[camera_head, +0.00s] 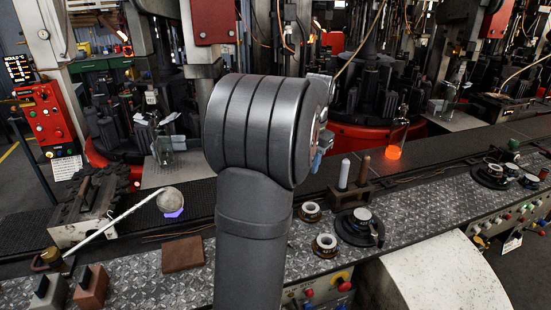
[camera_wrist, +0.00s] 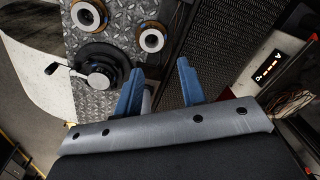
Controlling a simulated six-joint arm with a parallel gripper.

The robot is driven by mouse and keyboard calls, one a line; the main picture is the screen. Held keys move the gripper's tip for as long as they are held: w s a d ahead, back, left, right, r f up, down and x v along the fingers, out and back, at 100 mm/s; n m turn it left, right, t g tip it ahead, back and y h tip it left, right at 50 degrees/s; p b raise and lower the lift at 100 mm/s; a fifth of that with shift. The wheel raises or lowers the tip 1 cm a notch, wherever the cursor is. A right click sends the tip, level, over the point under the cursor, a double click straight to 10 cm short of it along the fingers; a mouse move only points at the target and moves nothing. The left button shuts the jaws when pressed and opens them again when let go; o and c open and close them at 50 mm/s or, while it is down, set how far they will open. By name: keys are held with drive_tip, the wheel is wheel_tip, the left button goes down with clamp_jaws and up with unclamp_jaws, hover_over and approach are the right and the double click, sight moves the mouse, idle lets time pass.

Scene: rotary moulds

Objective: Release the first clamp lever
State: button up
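A round black fixture (camera_head: 361,228) with a bright metal top and a dark lever handle at its right side sits on the diamond-plate bench, right of my arm in the head view. It looks like a clamp. In the wrist view this fixture (camera_wrist: 97,70) is at the left, with its dark handle (camera_wrist: 56,69) pointing left. A similar black fixture (camera_head: 490,175) stands farther right. My gripper (camera_wrist: 159,80) has its two blue fingers apart, with nothing seen held. It is apart from the near fixture. In the head view my arm hides most of the gripper.
Two ringed cups (camera_head: 325,246) (camera_head: 311,212) sit left of the near fixture. A rack (camera_head: 352,194) with upright rods stands behind it. A glowing orange bottle (camera_head: 395,148) is on the dark conveyor beyond. A ladle (camera_head: 170,200) and a brown block (camera_head: 183,254) lie left of my arm.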

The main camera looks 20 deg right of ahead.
drive_tip(key=w+a+n, duration=0.3)
drive_tip(key=a, duration=0.5)
drive_tip(key=shift+w+a+r, duration=0.2)
drive_tip(key=shift+d+t, duration=0.1)
drive_tip(key=shift+t, duration=0.2)
drive_tip(key=r+n+g, duration=0.2)
drive_tip(key=n, duration=0.8)
hover_over(383, 238)
wheel_tip(383, 238, down, 17)
drive_tip(key=shift+f, duration=0.2)
clamp_jaws()
